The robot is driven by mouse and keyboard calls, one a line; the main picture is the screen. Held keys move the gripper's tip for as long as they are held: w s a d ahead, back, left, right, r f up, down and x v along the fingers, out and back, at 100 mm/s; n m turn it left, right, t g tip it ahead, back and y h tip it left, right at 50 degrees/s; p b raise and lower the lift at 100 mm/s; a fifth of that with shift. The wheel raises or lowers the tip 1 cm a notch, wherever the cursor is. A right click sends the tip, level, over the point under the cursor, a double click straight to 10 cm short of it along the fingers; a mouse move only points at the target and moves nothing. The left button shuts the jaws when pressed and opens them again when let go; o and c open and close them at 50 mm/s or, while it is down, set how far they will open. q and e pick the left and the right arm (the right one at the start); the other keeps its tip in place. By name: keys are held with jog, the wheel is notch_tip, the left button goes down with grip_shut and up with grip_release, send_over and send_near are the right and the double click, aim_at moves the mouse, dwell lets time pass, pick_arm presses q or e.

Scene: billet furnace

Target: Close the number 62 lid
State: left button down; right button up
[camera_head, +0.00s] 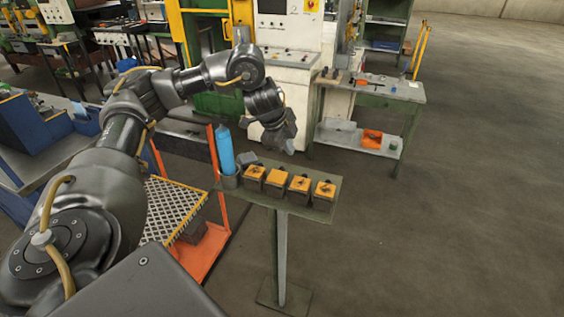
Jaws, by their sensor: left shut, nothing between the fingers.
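Several small dark boxes with orange lids stand in a row on a narrow green stand (262,198). The lids show as a first one (255,171), a second (277,177), a third (299,183) and a right-hand one (324,189). My left gripper (287,148) is shut and empty, pointing down above and behind the row, apart from the lids. My right gripper is not in view.
A blue bottle-like object (226,150) stands in a dark holder at the stand's left end. An orange-framed cart (208,255) is left of the stand. A green-white workbench (375,90) is behind right. The floor at right is clear.

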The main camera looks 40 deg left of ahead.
pick_arm(q)
jog(key=s+a+r, duration=0.1)
jog(key=a+r, duration=0.1)
jog(key=a, duration=0.1)
jog(key=p, duration=0.2)
send_over(282, 172)
jog(key=d, duration=0.2)
jog(key=shift+n+y, duration=0.3)
jog(key=f, duration=0.9)
jog(key=shift+w, duration=0.2)
jog(key=a+f, duration=0.2)
jog(key=shift+w+f+p, duration=0.2)
jog(key=shift+f+p, duration=0.15)
jog(key=shift+a+f, duration=0.35)
jog(key=shift+f, duration=0.15)
jog(key=shift+w, duration=0.1)
jog(key=shift+d, duration=0.1)
